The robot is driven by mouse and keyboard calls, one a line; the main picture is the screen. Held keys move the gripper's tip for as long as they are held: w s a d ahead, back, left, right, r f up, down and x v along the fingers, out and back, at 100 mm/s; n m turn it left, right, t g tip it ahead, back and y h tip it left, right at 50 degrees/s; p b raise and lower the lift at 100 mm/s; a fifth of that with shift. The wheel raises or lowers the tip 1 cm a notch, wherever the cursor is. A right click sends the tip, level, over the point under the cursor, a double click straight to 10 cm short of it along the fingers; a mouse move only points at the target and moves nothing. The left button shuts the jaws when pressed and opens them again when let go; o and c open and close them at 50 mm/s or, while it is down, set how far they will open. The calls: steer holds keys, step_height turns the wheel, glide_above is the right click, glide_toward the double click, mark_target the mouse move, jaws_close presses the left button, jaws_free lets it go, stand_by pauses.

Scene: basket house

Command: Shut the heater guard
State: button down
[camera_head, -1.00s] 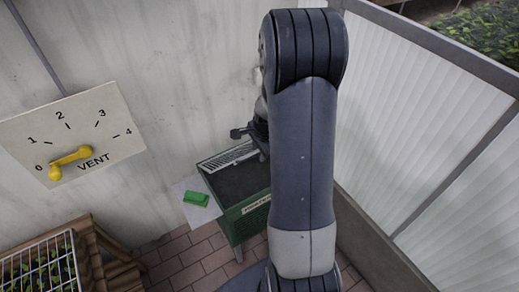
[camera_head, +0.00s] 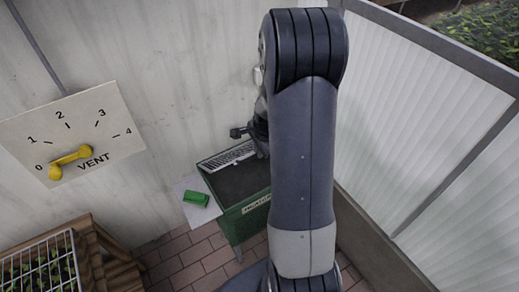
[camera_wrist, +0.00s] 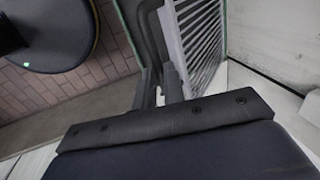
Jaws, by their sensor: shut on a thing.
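The heater (camera_head: 236,225) is a green open-topped box with a dark inside and a label on its front, standing low by the wall. Its guard (camera_head: 226,157) is a pale slatted grille at the back of the box, raised, with the dark top uncovered. The guard also shows large in the wrist view (camera_wrist: 204,38). My gripper (camera_wrist: 158,78) is shut on the guard's near edge; the exact contact is partly hidden by the wrist housing.
A green block (camera_head: 196,199) lies on a white sheet left of the heater. A vent dial (camera_head: 98,120) with a yellow handle (camera_head: 70,160) is on the left wall. A wooden stand with a wire basket (camera_head: 40,262) is at lower left. A translucent panel wall (camera_head: 410,110) closes the right side.

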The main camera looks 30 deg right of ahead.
steer(key=shift+f, duration=0.15)
steer(key=s+f+t+b, duration=0.3)
steer(key=f+b, duration=0.7)
steer(key=b, duration=1.1)
steer(key=s+f+t+b, duration=0.4)
steer(key=f+b, duration=0.6)
steer(key=b, duration=1.1)
steer(key=shift+s+f, duration=0.15)
steer(key=shift+s, duration=0.85)
steer(key=shift+s+f, duration=0.1)
steer(key=shift+f, duration=0.1)
steer(key=c, duration=1.5)
jaws_free()
steer(key=shift+d, duration=0.15)
steer(key=shift+r, duration=0.2)
